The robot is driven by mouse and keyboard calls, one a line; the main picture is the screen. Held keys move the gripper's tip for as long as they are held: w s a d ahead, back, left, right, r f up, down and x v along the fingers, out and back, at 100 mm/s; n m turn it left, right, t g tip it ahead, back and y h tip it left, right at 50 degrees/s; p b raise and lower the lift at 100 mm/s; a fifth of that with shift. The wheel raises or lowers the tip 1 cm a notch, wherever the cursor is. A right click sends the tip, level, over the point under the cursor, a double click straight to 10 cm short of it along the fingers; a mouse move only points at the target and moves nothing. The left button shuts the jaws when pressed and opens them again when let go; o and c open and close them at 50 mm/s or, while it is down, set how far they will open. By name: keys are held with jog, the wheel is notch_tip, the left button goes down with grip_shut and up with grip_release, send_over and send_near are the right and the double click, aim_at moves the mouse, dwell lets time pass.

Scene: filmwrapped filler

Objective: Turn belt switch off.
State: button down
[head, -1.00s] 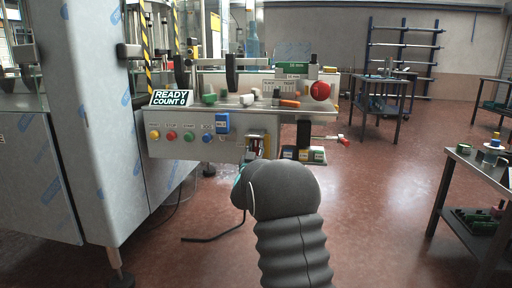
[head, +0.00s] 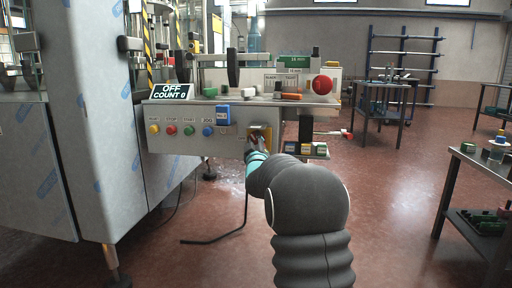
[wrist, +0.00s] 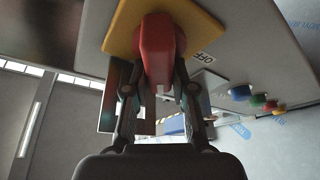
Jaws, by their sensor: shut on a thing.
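The belt switch has a red handle (wrist: 157,50) on a yellow plate (wrist: 197,22), with an "OFF" label (wrist: 208,56) beside it in the wrist view. The yellow plate also shows at the right end of the panel in the head view (head: 266,130). My gripper (wrist: 157,68) has a finger on each side of the red handle and is shut on it. In the head view my arm hides most of the gripper and handle. The display (head: 171,92) reads "OFF COUNT 0".
Yellow, red, green and blue buttons (head: 189,131) line the panel left of the switch. A red mushroom knob (head: 322,85) stands above, right. A small shelf of coloured blocks (head: 306,150) hangs right of the switch. Open floor lies to the right, before the tables.

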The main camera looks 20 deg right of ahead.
jog(key=n+y+b, duration=0.1)
jog(key=n, duration=0.1)
jog(key=n+b, duration=0.1)
jog(key=n, duration=0.1)
jog(key=n+y+b, duration=0.1)
jog(key=n, duration=0.1)
jog(key=shift+w+a+f+n+g+y, duration=0.1)
jog(key=shift+a+f+n+g+y, duration=0.05)
jog(key=shift+f+n+g+y, duration=0.2)
jog(key=n+g, duration=0.1)
jog(key=n, duration=0.1)
jog(key=n+y, duration=0.1)
jog(key=n, duration=0.2)
jog(key=shift+f+g+b, duration=0.15)
jog(key=shift+g+b, duration=0.2)
jog(key=shift+b, duration=0.05)
jog(key=shift+a+n, duration=0.1)
jog(key=shift+n, duration=0.15)
jog(key=c, duration=1)
grip_release()
jog(key=shift+o, duration=0.2)
jog(key=v, duration=1.2)
